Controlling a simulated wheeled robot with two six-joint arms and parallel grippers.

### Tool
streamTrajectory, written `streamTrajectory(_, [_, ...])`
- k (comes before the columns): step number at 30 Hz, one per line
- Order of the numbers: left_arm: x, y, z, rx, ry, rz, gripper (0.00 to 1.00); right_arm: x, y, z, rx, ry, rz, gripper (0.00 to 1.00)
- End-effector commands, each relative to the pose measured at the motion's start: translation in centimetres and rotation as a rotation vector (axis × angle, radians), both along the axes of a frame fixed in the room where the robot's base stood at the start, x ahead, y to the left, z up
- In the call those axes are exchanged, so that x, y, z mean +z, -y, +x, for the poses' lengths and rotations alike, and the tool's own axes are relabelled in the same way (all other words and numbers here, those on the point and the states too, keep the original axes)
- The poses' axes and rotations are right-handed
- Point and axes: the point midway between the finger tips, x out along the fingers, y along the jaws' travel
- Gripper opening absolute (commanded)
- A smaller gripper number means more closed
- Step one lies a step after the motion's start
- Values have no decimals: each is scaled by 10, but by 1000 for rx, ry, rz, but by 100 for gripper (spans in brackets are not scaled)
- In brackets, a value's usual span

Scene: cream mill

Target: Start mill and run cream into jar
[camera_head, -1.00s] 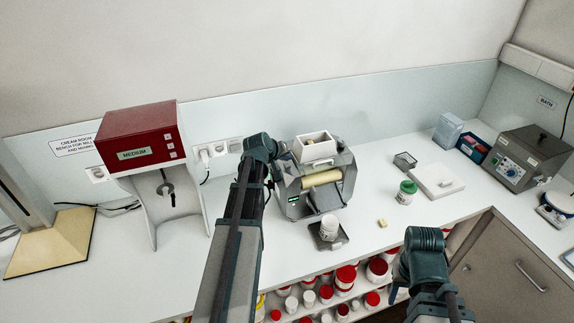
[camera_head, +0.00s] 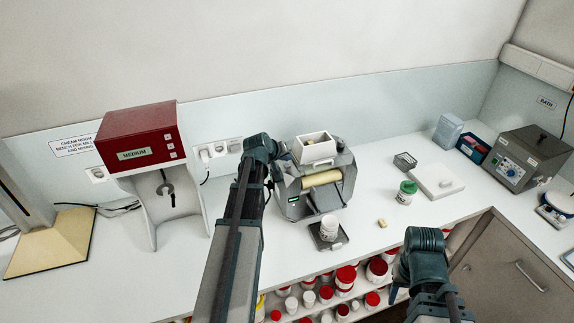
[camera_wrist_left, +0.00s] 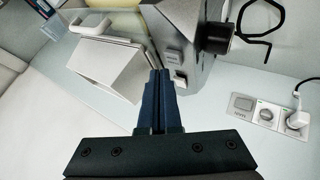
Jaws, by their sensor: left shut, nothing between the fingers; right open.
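The grey mill (camera_head: 345,180) stands on the bench with a pale roller (camera_head: 322,178) in front and a white hopper (camera_head: 316,152) on top. A white jar (camera_head: 329,229) stands upright on a dark plate (camera_head: 341,244) before the mill. My left gripper (camera_head: 284,156) is at the mill's left side. In the left wrist view its fingers (camera_wrist_left: 160,73) are shut and empty, tips close to the small switches (camera_wrist_left: 174,58) on the mill's side; contact is unclear. My right gripper (camera_head: 396,294) is open, low at the front, mostly hidden by its wrist.
A red-topped machine (camera_head: 140,135) stands left. A green-lidded jar (camera_head: 406,192), a small yellowish block (camera_head: 382,223) and a white slab (camera_head: 436,181) lie right of the mill. Several red-lidded jars (camera_head: 346,274) fill the shelf below. Wall sockets (camera_wrist_left: 268,114) are behind.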

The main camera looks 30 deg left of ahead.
Motion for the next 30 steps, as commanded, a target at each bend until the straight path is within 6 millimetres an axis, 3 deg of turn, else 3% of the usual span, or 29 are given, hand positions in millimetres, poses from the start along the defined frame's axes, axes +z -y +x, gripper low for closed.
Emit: streamTrajectory(30, [-8, 0, 0, 0, 0, 0, 0, -8, 0, 0, 0, 0, 0, 50])
